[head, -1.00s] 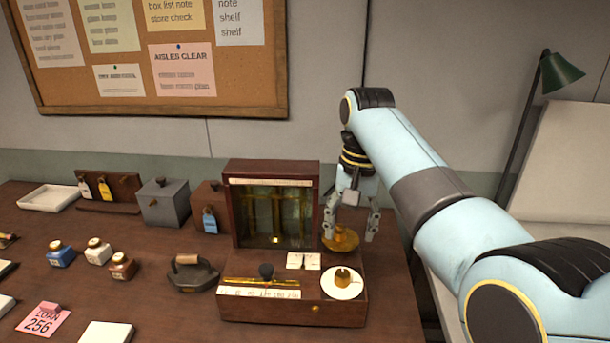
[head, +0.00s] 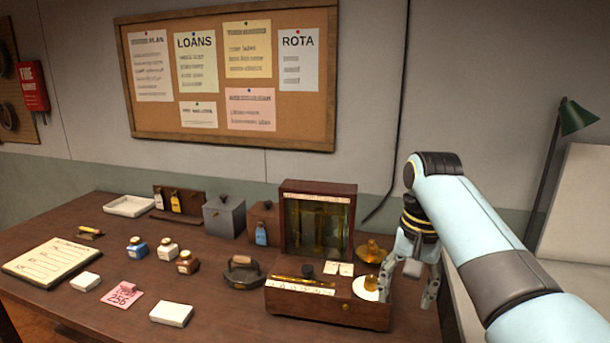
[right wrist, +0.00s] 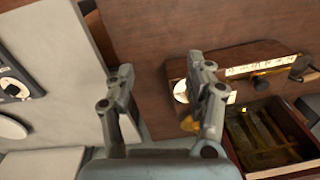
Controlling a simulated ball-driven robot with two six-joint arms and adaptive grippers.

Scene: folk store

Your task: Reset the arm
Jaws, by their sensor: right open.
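My right gripper (head: 408,282) hangs fingers-down at the right end of the dark wooden table (head: 226,313). Its two fingers are apart with nothing between them. In the right wrist view the open right gripper (right wrist: 163,90) is over the table's edge, with the wooden balance box (right wrist: 240,60) to the right of its fingers. In the head view one finger overlaps the right end of the balance box (head: 290,303) and partly hides the white pan there. My left gripper is not in view.
A brass dish (head: 371,250) stands behind the box, left of my right gripper. A glass-fronted case (head: 318,187), flat iron (head: 243,272), small bottles (head: 187,262) and grey box (head: 224,216) stand further left. A green lamp (head: 577,117) and pale board are at right.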

